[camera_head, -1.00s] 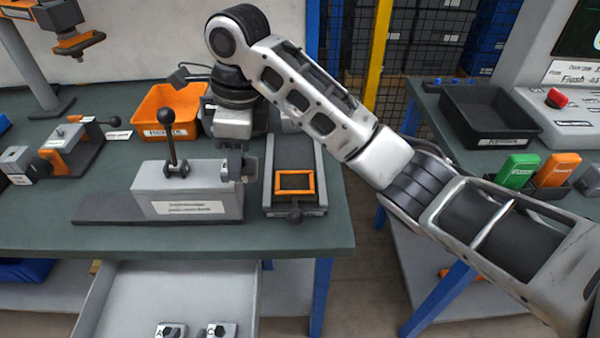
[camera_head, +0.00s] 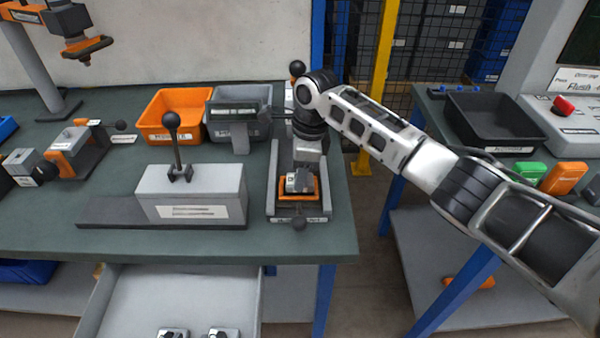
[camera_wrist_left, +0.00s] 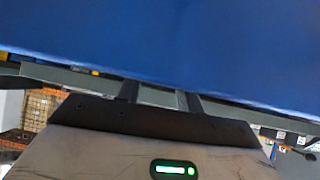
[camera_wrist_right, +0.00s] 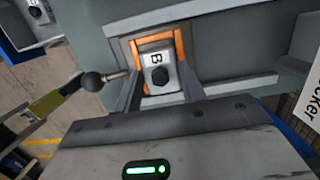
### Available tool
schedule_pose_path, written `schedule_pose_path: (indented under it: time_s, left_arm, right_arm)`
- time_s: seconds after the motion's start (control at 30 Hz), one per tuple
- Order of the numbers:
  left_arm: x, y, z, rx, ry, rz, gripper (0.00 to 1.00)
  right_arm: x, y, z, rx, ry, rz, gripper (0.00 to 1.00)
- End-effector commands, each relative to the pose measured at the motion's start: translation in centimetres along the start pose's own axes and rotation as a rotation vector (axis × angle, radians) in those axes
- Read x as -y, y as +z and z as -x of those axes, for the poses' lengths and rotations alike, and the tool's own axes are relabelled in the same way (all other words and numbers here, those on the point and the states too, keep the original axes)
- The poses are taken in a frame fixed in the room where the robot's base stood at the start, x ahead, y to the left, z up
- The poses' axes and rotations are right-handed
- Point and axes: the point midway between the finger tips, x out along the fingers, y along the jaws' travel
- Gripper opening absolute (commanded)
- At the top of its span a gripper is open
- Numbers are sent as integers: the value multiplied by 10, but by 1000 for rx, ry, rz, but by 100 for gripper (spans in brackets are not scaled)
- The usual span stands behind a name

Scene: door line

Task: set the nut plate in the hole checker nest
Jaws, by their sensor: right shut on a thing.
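The nut plate (camera_wrist_right: 157,66) is a small light-grey block marked "B" with a dark nut on top. My right gripper (camera_wrist_right: 159,82) is shut on it, one finger at each side. The plate is within the outline of the orange-framed nest (camera_wrist_right: 180,46); whether it rests on the nest floor I cannot tell. In the head view the plate (camera_head: 300,183) shows below my right gripper (camera_head: 305,165), inside the orange nest on the grey hole checker (camera_head: 324,205). My left gripper (camera_wrist_left: 160,95) shows only in its wrist view, fingers apart, nothing visible between them, facing a blue surface.
A grey lever fixture (camera_head: 190,190) stands left of the checker. Orange (camera_head: 172,115) and grey (camera_head: 240,128) bins stand behind. A black knob (camera_head: 299,224) projects at the checker's front. An open drawer (camera_head: 190,290) below holds two more plates. The bench's right edge is close by.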

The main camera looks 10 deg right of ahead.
Motion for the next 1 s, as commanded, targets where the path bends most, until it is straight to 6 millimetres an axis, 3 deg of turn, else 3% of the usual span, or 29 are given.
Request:
schedule_pose_path:
  time_s: [0.3,0.33,0.4,0.77,1.0]
  left_arm:
    - [0,-2,0,-3,1,1,36]
    - [0,-2,0,-4,1,1,36]
    - [0,-2,0,-4,1,1,36]
    - [0,-2,1,-4,1,0,36]
    - [0,-4,2,-4,0,0,36]
  right_arm:
    - [-1,-1,-11,1,-1,1,8]
    - [-1,-1,-12,-1,1,0,49]
    - [-1,-1,-12,-1,1,0,62]
    - [0,-1,-3,1,-3,0,62]
    - [1,0,41,3,-5,2,62]
